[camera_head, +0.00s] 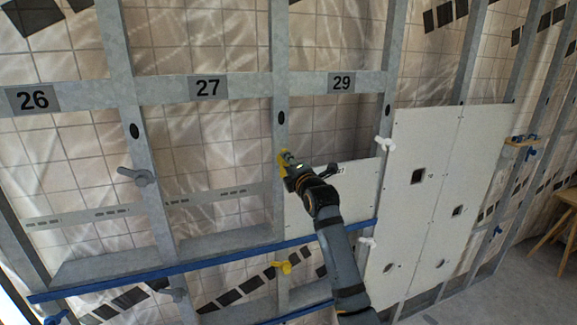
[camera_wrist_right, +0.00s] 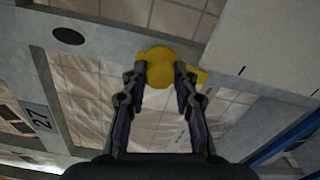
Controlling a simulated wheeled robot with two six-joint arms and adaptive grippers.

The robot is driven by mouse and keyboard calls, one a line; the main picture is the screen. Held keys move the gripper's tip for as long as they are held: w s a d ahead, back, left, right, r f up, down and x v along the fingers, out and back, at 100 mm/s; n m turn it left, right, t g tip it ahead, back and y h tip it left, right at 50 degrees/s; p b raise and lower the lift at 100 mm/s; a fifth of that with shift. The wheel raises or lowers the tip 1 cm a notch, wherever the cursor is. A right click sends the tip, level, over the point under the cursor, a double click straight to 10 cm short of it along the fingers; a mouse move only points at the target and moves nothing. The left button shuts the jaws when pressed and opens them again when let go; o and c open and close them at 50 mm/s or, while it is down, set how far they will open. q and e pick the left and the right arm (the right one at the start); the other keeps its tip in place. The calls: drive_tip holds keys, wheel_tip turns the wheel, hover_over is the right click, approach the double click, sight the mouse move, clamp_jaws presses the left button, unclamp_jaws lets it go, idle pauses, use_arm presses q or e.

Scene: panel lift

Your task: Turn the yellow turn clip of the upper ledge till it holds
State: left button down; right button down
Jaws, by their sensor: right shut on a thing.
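A yellow turn clip (camera_head: 282,157) sits on the metal stud between bays 27 and 29, at the upper left corner of a low white panel (camera_head: 362,182). My right gripper (camera_head: 288,163) is shut on this clip. In the right wrist view the clip's round yellow body (camera_wrist_right: 158,66) lies between my right fingertips (camera_wrist_right: 160,78), and a short yellow tab sticks out to the right. The panel's corner (camera_wrist_right: 275,45) is close beside it. The fingers hide part of the clip. My left gripper is not in view.
A blue ledge (camera_head: 160,266) runs below the low panel, with another yellow clip (camera_head: 283,267) under it. Tall white panels (camera_head: 445,150) stand at right. A white clip (camera_head: 385,143) and a grey clip (camera_head: 137,175) stick out from studs. Bays at left are bare.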

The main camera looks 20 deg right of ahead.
drive_tip(key=shift+f+n, duration=0.1)
drive_tip(key=shift+n, duration=0.5)
drive_tip(key=c, duration=1)
unclamp_jaws()
drive_tip(key=shift+c, duration=0.2)
drive_tip(key=s, duration=1.2)
drive_tip(key=shift+d, duration=0.2)
